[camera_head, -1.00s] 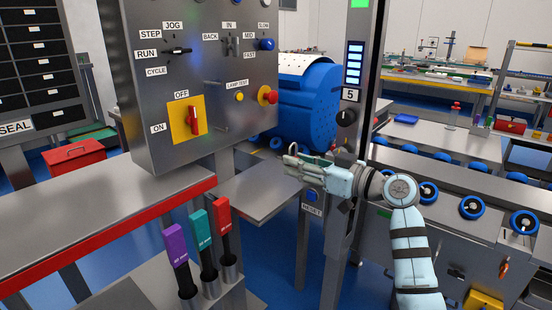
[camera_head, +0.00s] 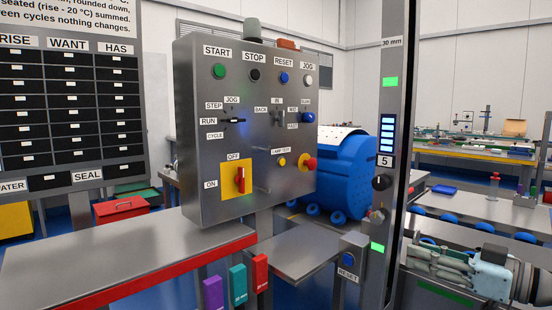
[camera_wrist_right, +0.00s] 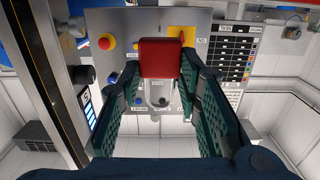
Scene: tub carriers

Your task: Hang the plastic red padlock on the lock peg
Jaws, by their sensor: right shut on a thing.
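The red padlock (camera_wrist_right: 160,58) is between the two green-padded fingers of my right gripper (camera_wrist_right: 160,85), which is shut on it in the right wrist view. In the head view my right gripper (camera_head: 415,258) is at the lower right, pointing left, in front of the roller line; I cannot make out the padlock there. The grey control panel (camera_head: 225,115) stands left of it, well apart. A short thin rod (camera_head: 262,187) shows beside the panel's yellow ON/OFF switch plate (camera_head: 238,179); I cannot tell whether it is the lock peg. My left gripper is not in view.
A metal post (camera_head: 398,120) with a knob (camera_head: 381,182) and a RESET box (camera_head: 350,258) stand between the gripper and the panel. A red-edged bench (camera_head: 110,257) and a low grey shelf (camera_head: 290,250) lie below the panel. A blue drum (camera_head: 345,175) stands behind.

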